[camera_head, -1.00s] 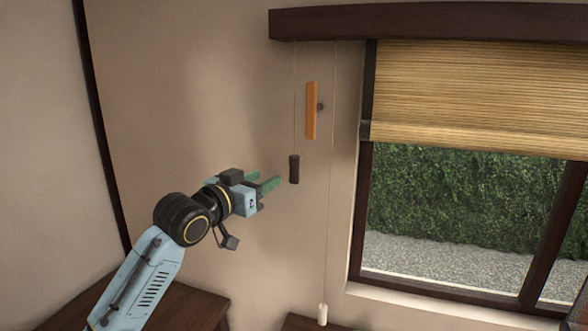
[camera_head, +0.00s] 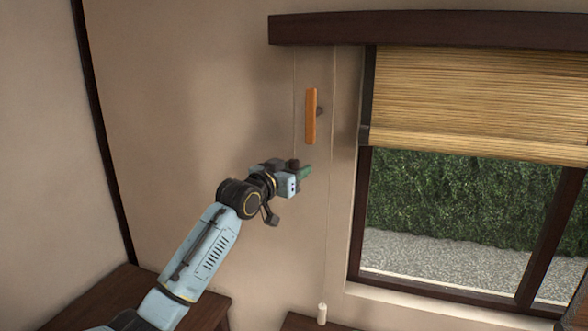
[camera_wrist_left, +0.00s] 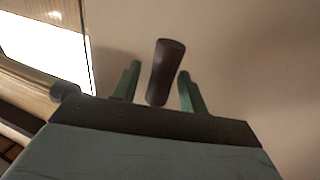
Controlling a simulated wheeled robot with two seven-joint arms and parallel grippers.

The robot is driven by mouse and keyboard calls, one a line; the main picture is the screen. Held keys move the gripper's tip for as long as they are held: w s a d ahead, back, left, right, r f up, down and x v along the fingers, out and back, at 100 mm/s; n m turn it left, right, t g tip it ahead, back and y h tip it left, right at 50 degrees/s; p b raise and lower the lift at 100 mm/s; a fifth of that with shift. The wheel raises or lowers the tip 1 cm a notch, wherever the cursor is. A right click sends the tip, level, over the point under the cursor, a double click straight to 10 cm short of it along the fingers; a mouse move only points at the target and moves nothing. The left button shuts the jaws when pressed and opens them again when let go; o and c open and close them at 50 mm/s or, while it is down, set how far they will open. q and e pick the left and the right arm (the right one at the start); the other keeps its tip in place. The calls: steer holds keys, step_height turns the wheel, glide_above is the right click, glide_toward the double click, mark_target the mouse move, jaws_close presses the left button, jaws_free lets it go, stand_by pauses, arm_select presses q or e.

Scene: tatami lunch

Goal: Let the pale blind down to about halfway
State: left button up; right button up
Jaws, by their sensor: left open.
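A straw-coloured slatted blind (camera_head: 470,100) covers the upper part of the window, and its lower edge hangs partway down. It is the only blind in view. Two thin cords hang left of the window. The left cord ends in a dark brown pull (camera_head: 294,162), mostly hidden by my left gripper (camera_head: 304,173). In the left wrist view, the dark pull (camera_wrist_left: 166,72) stands between the open green fingers of the left gripper (camera_wrist_left: 160,68), with a gap on each side. The right cord ends in a white pull (camera_head: 322,313) low down. My right gripper is out of view.
An orange bar (camera_head: 311,116) is mounted on the wall between the cords, just above the gripper. A dark wooden headrail (camera_head: 430,27) runs above the window. Dark wooden furniture (camera_head: 130,290) stands low at the left. The wall left of the cords is bare.

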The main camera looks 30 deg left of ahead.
arm_select(q)
jaws_close()
steer(key=shift+f, duration=0.15)
step_height(320, 180, down, 22)
steer(key=b, duration=0.9)
steer(key=shift+f+b, duration=0.2)
steer(key=shift+b, duration=0.2)
jaws_free()
